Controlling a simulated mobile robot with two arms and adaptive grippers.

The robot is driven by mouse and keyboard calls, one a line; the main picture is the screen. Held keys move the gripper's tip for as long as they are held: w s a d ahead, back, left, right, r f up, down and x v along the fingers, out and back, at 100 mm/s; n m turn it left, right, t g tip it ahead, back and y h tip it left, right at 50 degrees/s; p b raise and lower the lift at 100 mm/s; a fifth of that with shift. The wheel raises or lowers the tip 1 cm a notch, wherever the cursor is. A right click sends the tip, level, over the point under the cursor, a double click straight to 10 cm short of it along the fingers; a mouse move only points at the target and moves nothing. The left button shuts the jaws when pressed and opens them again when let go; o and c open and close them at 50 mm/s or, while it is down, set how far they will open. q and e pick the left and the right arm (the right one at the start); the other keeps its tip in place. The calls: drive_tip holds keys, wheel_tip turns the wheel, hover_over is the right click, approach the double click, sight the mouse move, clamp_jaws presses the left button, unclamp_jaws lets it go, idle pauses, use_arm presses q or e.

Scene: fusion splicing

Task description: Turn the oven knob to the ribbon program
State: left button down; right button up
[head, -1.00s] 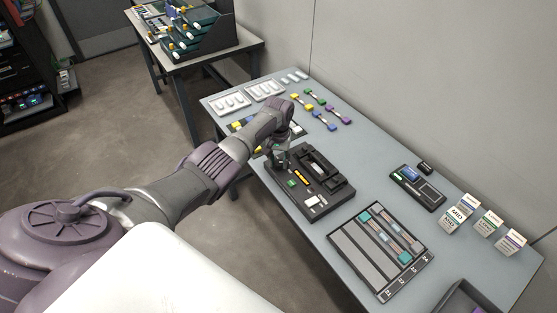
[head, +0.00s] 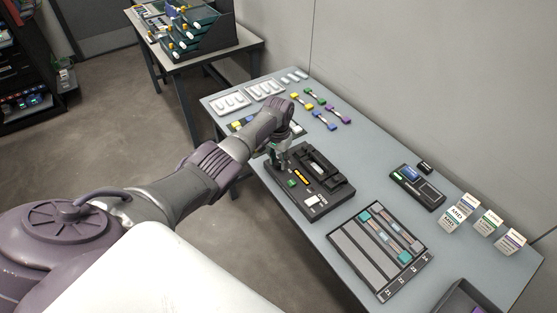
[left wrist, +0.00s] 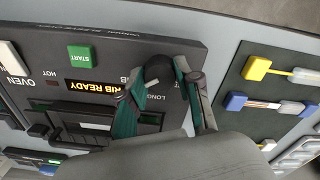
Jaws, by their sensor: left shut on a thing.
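The black splicer with the oven (head: 322,208) lies on the grey table in the head view. In the left wrist view its panel shows an amber display (left wrist: 92,87) reading "RIB READY", a green START button (left wrist: 80,57) and the word OVEN beside a pale part at the left. My left gripper (head: 278,160) reaches down to the splicer's far left corner. In the left wrist view its fingers (left wrist: 160,85) are shut around the dark round knob (left wrist: 159,68), which they partly hide. The label "LONG" shows beside the knob. My right gripper is not in view.
A tray with grey strips and teal-ended pieces (head: 349,241) lies nearer on the table. Coloured connector pieces (head: 326,121) and white trays (head: 230,102) lie beyond the splicer.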

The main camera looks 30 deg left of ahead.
sight(279, 162)
use_arm(q)
drive_tip(key=c, duration=0.8)
unclamp_jaws()
wheel_tip(279, 162, up, 12)
